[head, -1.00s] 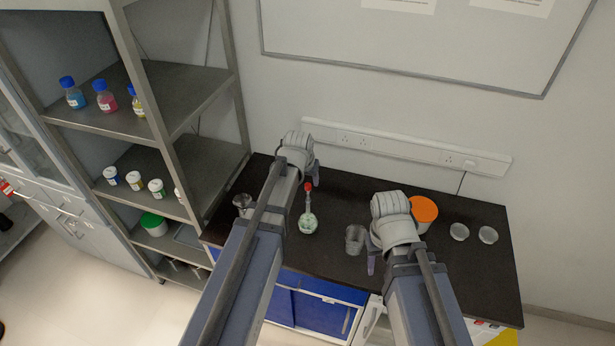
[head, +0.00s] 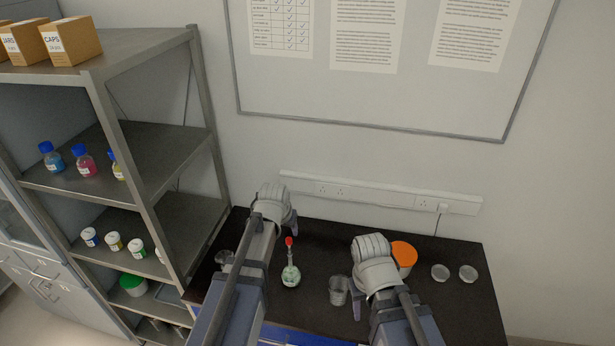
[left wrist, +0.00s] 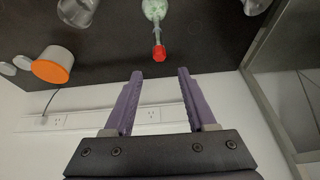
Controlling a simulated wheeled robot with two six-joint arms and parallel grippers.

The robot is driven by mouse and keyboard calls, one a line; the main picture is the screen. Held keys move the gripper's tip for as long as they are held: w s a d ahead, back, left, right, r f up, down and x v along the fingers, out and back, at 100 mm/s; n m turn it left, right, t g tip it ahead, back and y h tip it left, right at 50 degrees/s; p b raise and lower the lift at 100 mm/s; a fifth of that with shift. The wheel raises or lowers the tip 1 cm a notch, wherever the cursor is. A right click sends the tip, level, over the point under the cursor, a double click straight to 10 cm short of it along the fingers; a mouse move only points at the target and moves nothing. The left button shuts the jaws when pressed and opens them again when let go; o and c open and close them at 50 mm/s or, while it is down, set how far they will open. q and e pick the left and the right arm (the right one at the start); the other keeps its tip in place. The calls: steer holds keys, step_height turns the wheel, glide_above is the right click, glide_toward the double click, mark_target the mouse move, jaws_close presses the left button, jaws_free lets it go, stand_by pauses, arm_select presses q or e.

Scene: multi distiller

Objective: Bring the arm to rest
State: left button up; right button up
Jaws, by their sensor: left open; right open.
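My left gripper (left wrist: 158,85) is open and empty in the left wrist view, its two purple fingers apart. My right gripper (head: 356,308) is over the bench beside a clear beaker (head: 338,291). Only part of its fingers shows, and nothing is seen between them.
An orange-lidded jar (head: 404,256) and two clear dishes (head: 440,272) stand on the bench's right side. A glass vessel (head: 225,259) stands left of my left arm. A metal shelf (head: 160,160) with bottles is at left. A socket strip (head: 380,194) runs along the wall.

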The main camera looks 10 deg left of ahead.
arm_select(q)
steer(key=s+d+f+m+g+b, duration=0.1)
steer(key=s+d+f+g+b, duration=0.1)
steer(key=s+d+f+b, duration=0.4)
steer(key=s+d+f+m+g+y+b, duration=0.1)
steer(key=s+d+f+m+g+b, duration=0.1)
steer(key=s+d+f+b, duration=0.5)
steer(key=s+f+g+b, duration=0.1)
steer(key=s+f+b, duration=0.2)
steer(key=s, duration=0.4)
steer(key=shift+s+f, duration=0.4)
steer(key=shift+f, duration=0.5)
